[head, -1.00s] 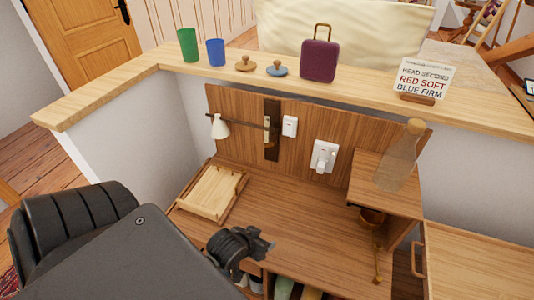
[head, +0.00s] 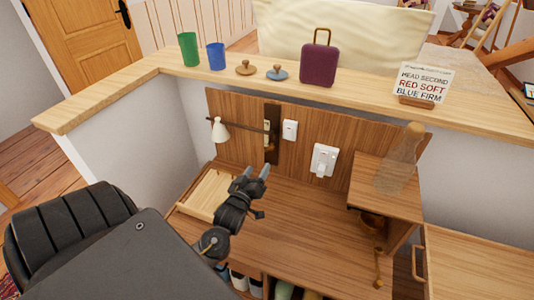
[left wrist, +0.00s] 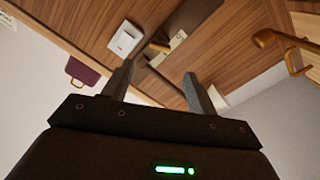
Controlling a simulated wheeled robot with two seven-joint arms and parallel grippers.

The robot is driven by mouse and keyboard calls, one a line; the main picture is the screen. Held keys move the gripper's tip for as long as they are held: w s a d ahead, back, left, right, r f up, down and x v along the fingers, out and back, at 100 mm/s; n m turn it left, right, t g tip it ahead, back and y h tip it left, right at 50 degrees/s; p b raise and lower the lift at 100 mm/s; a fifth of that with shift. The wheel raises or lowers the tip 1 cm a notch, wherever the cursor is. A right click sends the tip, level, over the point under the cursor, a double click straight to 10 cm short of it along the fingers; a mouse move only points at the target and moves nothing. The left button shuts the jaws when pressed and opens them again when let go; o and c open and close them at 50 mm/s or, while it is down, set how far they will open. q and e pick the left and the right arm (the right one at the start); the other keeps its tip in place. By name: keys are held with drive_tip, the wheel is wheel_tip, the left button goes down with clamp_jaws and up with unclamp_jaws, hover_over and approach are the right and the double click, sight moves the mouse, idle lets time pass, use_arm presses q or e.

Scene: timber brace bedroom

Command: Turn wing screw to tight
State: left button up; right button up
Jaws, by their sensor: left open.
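A dark upright plate (head: 272,135) is fixed to the wooden back panel, with a thin arm running left to a small white lamp shade (head: 219,130). In the left wrist view a brass-coloured piece (left wrist: 160,46) stands out from the dark plate (left wrist: 168,50); it may be the wing screw, but its wings cannot be made out. My left gripper (head: 257,171) is open and empty, below and a little left of the plate. In the left wrist view its fingers (left wrist: 159,74) are apart, with the plate beyond them and nothing between. My right gripper is not in view.
A wooden tray (head: 200,190) lies left of my gripper. A glass bottle (head: 398,165) stands on the right shelf. The desk's middle is clear.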

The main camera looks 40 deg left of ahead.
sight(268, 151)
use_arm(q)
drive_tip(key=p+x, duration=0.1)
drive_tip(key=x, duration=0.8)
drive_tip(key=shift+w+a, duration=0.15)
drive_tip(key=shift+w, duration=0.2)
drive_tip(key=c, duration=1)
